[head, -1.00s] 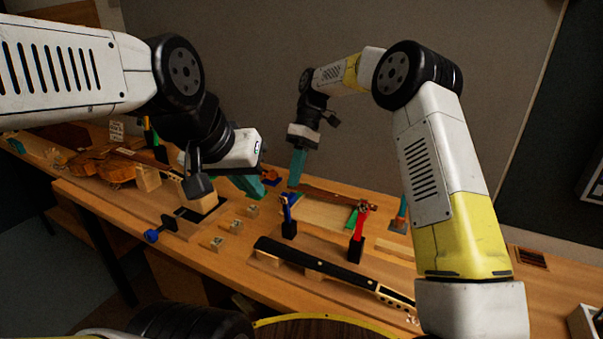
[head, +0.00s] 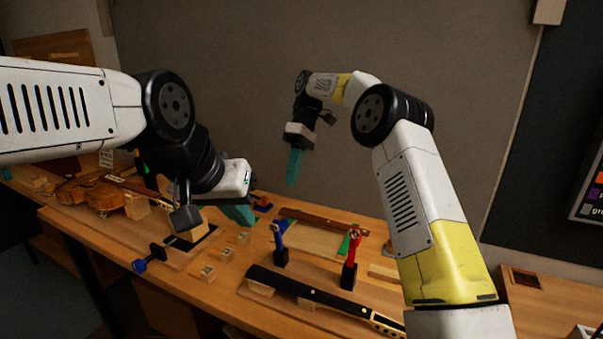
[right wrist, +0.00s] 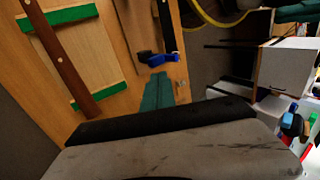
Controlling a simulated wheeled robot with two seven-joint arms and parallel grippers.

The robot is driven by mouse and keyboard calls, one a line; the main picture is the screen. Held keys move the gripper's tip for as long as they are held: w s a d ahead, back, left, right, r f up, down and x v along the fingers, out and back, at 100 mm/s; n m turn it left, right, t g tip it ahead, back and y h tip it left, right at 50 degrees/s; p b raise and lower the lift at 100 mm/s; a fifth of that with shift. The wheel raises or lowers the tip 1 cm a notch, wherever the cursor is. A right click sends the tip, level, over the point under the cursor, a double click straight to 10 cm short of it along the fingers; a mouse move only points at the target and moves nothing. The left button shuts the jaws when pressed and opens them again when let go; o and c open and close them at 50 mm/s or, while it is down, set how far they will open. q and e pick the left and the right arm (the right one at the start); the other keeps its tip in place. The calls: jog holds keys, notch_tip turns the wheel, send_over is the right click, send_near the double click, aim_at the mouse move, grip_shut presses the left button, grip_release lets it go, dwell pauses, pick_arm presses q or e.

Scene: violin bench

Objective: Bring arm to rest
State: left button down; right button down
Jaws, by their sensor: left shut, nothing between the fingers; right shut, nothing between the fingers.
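My left gripper (head: 238,214) hangs over the bench at the left of the middle, its teal fingers shut and empty. It is above and behind a row of small wooden blocks (head: 243,238). My right gripper (head: 294,168) is farther back, pointing down in front of the grey wall, with its teal fingers together. It is clear of the bench, above the board with green strips. In the right wrist view its teal fingers (right wrist: 158,92) are shut with nothing between them. My right arm hides part of the bench's right side.
A black fingerboard (head: 318,296) lies along the bench front. A violin body (head: 92,195) lies at the left. A blue-handled clamp (head: 148,259) sticks out at the front edge.

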jog(key=s+d+r+m+t, duration=0.6)
jog(key=s+d+r, duration=0.5)
jog(key=d, duration=0.2)
pick_arm(q)
jog(key=n+g+y, duration=0.2)
jog(key=n+g, duration=0.3)
jog(key=n, duration=1)
send_over(283, 220)
jog(key=s, duration=0.2)
jog(key=f, duration=0.4)
jog(key=w+f, duration=0.1)
jog(key=f, duration=0.8)
jog(key=shift+w+a+f, duration=0.1)
jog(key=shift+w+f, duration=0.15)
jog(key=shift+f, duration=0.05)
pick_arm(e)
jog(key=s+d+f+m+t, duration=0.2)
jog(key=s+d, duration=0.3)
jog(key=s, duration=0.3)
jog(key=s+d+f+m+t, duration=0.3)
jog(key=s+d+m+t, duration=0.1)
jog(key=s, duration=0.4)
jog(key=shift+s+d+f+m, duration=0.15)
jog(key=shift+d+f+m, duration=0.15)
jog(key=shift+d+m, duration=0.35)
